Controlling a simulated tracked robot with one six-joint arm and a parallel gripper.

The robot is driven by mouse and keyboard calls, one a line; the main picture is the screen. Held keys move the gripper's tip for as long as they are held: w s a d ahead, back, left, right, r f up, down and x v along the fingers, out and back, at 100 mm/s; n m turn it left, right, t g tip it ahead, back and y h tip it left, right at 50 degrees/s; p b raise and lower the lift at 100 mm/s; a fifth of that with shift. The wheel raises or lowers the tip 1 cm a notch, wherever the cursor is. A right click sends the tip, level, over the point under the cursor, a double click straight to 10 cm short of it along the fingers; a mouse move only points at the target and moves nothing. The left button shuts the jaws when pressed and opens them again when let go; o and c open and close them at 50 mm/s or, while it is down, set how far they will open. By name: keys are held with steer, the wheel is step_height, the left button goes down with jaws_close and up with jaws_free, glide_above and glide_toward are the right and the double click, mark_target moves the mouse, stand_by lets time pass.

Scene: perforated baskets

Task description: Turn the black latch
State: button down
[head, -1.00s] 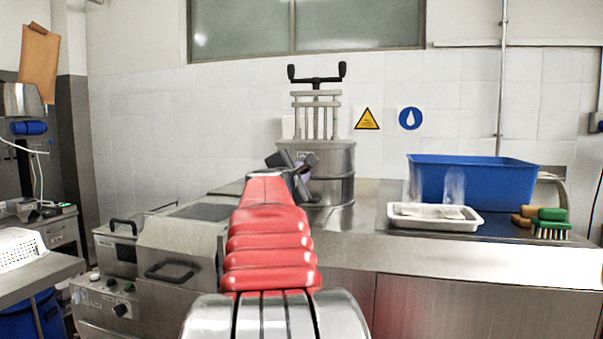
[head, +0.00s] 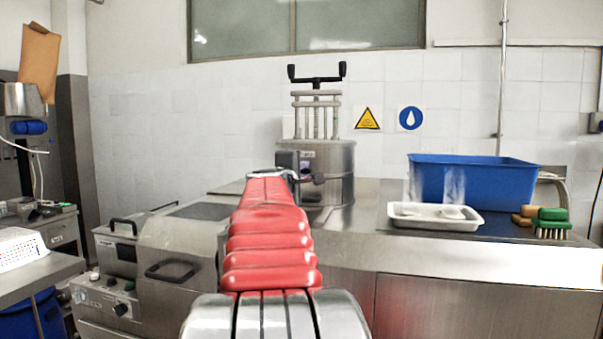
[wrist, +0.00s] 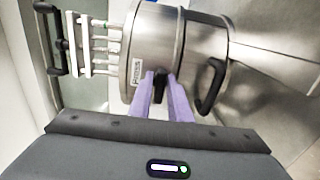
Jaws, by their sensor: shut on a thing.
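The black latch (wrist: 160,88) is on the side of the steel drum (wrist: 205,45), between the two purple fingers in the wrist view. My gripper (wrist: 160,84) is shut on it, with the fingertips close to the drum wall. The fingers cover part of the latch, so its exact angle is hard to tell. In the head view, my gripper (head: 305,166) is in front of the drum (head: 335,165), and the latch cannot be made out.
A black loop handle (wrist: 212,87) is close beside the fingers on the drum. A black crank handle (head: 317,80) tops the rods. A white tray (head: 435,216), blue basin (head: 473,180) and brushes (head: 550,222) are on the right. Bare steel counter lies in front of them.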

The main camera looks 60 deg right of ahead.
steer(key=shift+d+f, duration=0.1)
steer(key=shift+f, duration=0.2)
steer(key=c, duration=1.8)
jaws_free()
steer(key=shift+s, duration=0.1)
steer(key=shift+c, duration=0.2)
steer(key=shift+o, duration=0.2)
steer(key=shift+r, duration=0.15)
steer(key=s+a, duration=0.2)
steer(key=a, duration=1.1)
steer(key=shift+a, duration=0.4)
